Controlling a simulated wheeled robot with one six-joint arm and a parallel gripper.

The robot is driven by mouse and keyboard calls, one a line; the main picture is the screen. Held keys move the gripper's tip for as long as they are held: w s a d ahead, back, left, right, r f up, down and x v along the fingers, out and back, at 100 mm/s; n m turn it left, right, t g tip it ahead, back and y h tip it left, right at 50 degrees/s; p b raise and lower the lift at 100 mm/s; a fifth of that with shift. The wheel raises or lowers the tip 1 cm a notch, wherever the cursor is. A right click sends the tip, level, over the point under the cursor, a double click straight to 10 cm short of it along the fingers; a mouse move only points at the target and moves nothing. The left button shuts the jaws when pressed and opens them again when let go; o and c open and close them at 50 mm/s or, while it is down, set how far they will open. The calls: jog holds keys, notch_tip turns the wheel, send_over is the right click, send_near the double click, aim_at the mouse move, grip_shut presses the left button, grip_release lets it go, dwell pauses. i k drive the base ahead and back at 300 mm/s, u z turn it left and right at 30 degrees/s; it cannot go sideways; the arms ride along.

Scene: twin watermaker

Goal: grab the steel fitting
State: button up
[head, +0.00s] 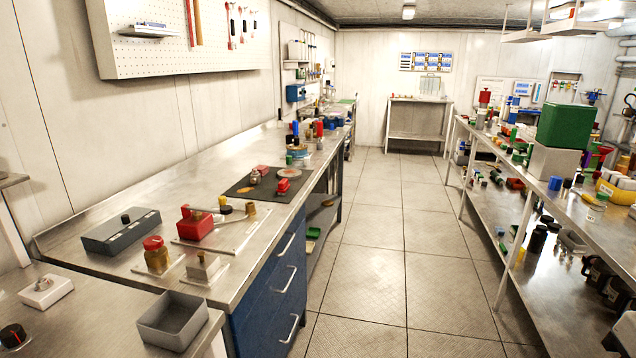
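A small metallic piece (255,177) stands on the dark mat (238,190) on the left workbench; it may be the steel fitting, but it is too small to tell for sure. A red part (283,186) and a round copper-coloured disc (289,173) lie near it on the mat. A grey metal block with a dark top (202,267) sits on a pale plate nearer to me and could also be read as a fitting. My gripper is not in view.
A tiled aisle (372,250) is clear between the bench and crowded right shelves (497,185).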

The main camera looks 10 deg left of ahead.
aim_at(256, 178)
jog(key=i, duration=2.4)
jog(key=u, duration=1.7)
jog(key=i, duration=0.5)
